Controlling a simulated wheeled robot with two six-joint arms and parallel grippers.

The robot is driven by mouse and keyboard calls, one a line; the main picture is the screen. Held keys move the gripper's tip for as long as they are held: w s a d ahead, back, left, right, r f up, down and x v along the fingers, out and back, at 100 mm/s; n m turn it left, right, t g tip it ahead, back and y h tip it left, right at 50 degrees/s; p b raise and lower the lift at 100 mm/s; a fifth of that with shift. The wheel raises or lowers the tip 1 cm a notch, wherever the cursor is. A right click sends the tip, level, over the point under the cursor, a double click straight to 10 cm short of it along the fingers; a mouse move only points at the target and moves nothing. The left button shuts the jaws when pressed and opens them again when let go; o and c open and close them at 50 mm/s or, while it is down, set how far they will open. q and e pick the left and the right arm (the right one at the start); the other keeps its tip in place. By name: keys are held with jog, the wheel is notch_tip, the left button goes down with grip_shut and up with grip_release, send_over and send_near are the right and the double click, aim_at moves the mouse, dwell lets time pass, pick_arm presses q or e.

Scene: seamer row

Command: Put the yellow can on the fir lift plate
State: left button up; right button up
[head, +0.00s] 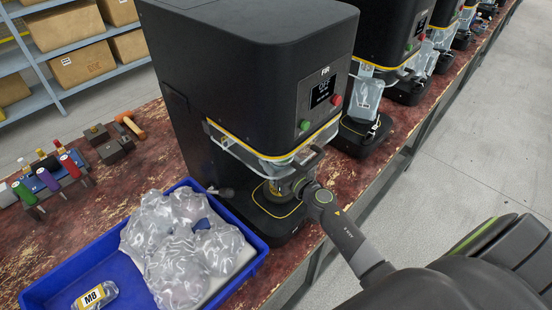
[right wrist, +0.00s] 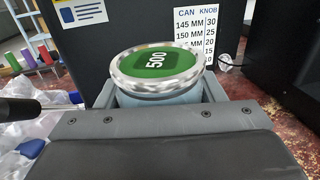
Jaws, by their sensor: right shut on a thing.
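The fir seamer (head: 250,80) is the nearest black machine, with the FIR label on its front. My right gripper (head: 285,188) reaches into its opening from the right, under the clear guard (head: 236,150). In the right wrist view it is shut on a can (right wrist: 156,66) with a silver rim and a green top marked 500; the little of its side that shows looks grey-blue. In the head view a small yellowish patch shows at the gripper's fingers. The lift plate is mostly hidden; the yellow-outlined base (head: 272,212) shows below. I cannot tell whether the can touches the plate.
A blue tray (head: 62,292) with clear plastic bags (head: 180,245) and an M8-labelled piece (head: 95,295) stands left of the seamer. A rack of coloured-handled tools (head: 48,180) and an orange-headed hammer (head: 130,124) lie behind. More seamers (head: 395,45) line the bench. A CAN/KNOB chart (right wrist: 196,35) is on the machine.

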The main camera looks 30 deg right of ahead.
jog(key=shift+w, duration=0.4)
jog(key=shift+f, duration=0.1)
jog(key=o, duration=0.9)
jog(key=shift+f, duration=0.2)
jog(key=o, duration=0.5)
jog(key=shift+c, duration=0.2)
jog(key=shift+s+r, duration=0.1)
jog(key=shift+r, duration=0.1)
